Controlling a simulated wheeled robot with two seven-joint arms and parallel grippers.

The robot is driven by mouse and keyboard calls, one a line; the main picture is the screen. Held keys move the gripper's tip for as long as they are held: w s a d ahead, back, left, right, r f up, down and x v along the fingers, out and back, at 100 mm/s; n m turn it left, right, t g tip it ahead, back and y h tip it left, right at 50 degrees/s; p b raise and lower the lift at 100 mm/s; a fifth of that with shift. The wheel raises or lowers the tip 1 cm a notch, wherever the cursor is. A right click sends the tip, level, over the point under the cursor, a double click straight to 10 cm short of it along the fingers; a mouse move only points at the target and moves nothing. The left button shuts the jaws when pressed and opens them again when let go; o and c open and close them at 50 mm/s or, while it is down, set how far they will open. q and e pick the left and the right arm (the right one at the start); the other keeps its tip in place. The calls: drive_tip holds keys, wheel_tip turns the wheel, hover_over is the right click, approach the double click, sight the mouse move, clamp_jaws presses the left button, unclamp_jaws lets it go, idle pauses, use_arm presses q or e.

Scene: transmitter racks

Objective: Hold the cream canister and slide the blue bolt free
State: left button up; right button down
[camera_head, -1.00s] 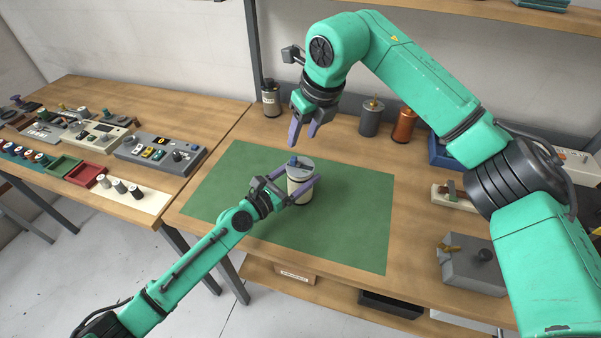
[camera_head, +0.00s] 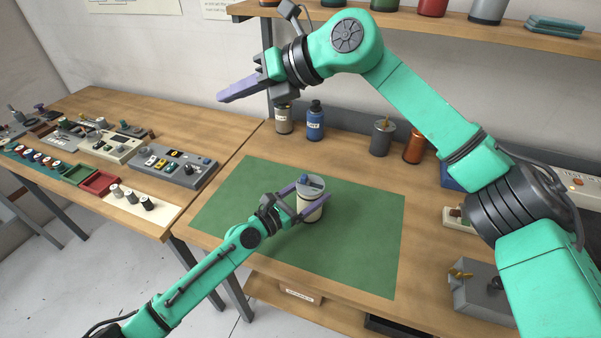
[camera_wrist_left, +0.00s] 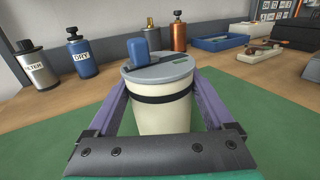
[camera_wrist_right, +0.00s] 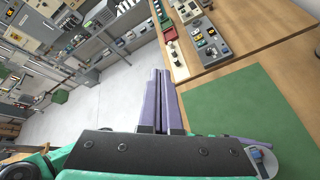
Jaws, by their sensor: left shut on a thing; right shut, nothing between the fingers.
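The cream canister (camera_head: 309,208) stands on the green mat, with a grey lid and a black band. It fills the middle of the left wrist view (camera_wrist_left: 163,112). The blue bolt (camera_wrist_left: 139,50) sticks up from the lid near its edge; it also shows in the head view (camera_head: 304,179). My left gripper (camera_head: 312,193) is shut on the canister, one finger on each side. My right gripper (camera_head: 221,99) is shut and empty, high up behind and left of the canister, well clear of it. The right wrist view shows its fingers together (camera_wrist_right: 160,72).
The green mat (camera_head: 225,205) is otherwise clear. A filter canister (camera_head: 283,120), a blue DRY bottle (camera_head: 315,124), a grey canister (camera_head: 381,138) and a copper one (camera_head: 413,146) stand behind it. A grey box (camera_head: 474,292) sits at right. A shelf (camera_head: 450,27) hangs above.

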drive_tip(key=w+d+r+m+t+y, duration=0.1)
drive_tip(key=w+r+m+t+y, duration=0.3)
drive_tip(key=r, duration=0.6)
drive_tip(key=w+d+r+m+t+y, duration=0.1)
drive_tip(key=w+r+m+t+y, duration=0.25)
drive_tip(key=r+m, duration=0.45)
drive_tip(key=w+d+f+m+t+h, duration=0.4)
drive_tip(key=w+d+m+t+h, duration=0.4)
drive_tip(key=w+d+m+h, duration=0.5)
wheel_tip(320, 180, down, 13)
drive_tip(key=a+m+g+h, duration=0.2)
drive_tip(key=a+m+g, duration=0.1)
drive_tip(key=m+g, duration=0.3)
drive_tip(key=s+a+f+n+g+h, duration=0.1)
drive_tip(key=s+a+f+g, duration=0.1)
drive_tip(key=s+f+g, duration=0.9)
drive_tip(key=s+f, duration=0.3)
drive_tip(key=shift+s, duration=0.25)
drive_tip(key=shift+a, duration=0.1)
